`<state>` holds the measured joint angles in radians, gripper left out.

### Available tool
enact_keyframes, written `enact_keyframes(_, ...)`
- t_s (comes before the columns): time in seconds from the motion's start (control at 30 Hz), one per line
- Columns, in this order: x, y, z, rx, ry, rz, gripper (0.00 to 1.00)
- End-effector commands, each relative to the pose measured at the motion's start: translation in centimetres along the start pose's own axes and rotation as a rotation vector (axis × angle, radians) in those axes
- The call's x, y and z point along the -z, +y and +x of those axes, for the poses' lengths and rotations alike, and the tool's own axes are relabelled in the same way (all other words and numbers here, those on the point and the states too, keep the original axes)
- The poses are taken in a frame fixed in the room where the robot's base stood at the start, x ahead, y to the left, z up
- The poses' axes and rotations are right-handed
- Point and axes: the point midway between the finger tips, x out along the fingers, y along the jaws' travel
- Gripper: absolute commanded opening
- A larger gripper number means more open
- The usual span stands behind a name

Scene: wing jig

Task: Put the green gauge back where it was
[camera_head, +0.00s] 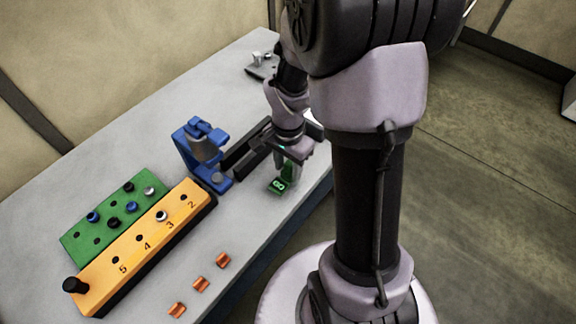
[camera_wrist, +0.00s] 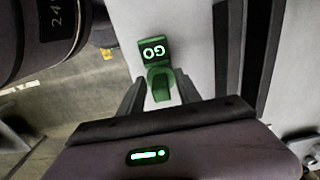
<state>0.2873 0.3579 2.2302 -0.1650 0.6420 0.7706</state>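The green gauge (camera_head: 278,186) has a flat plate marked "GO" and an upright green handle. It is at the right edge of the grey table, to the right of the blue clamp-like frame. In the wrist view, the gauge (camera_wrist: 155,52) is directly before my gripper (camera_wrist: 160,84), its handle between the two dark fingers. The fingers appear closed against the handle's sides. My gripper (camera_head: 290,162) points down over the gauge in the head view. Whether the plate touches the table or is slightly raised is hard to tell.
The blue frame (camera_head: 187,158) holds a grey cylinder beside a black rail (camera_head: 246,150). An orange numbered block (camera_head: 146,243) and a green block with holes and pegs (camera_head: 100,232) are at left. Several copper-coloured pieces (camera_head: 200,284) lie near the front edge. A small grey fixture (camera_head: 262,68) sits at the back.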

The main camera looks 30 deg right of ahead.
Motion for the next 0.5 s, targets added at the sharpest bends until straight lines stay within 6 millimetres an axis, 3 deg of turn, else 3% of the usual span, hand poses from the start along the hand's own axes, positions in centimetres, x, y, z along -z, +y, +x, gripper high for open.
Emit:
enact_keyframes(0.3,0.0,0.0,-0.3,0.0,0.0,0.0,0.43)
enact_keyframes(0.37,0.0,0.0,-1.1,0.002,0.001,0.0,0.43)
enact_keyframes(0.5,0.1,-0.1,-5.1,0.004,0.003,0.0,0.43)
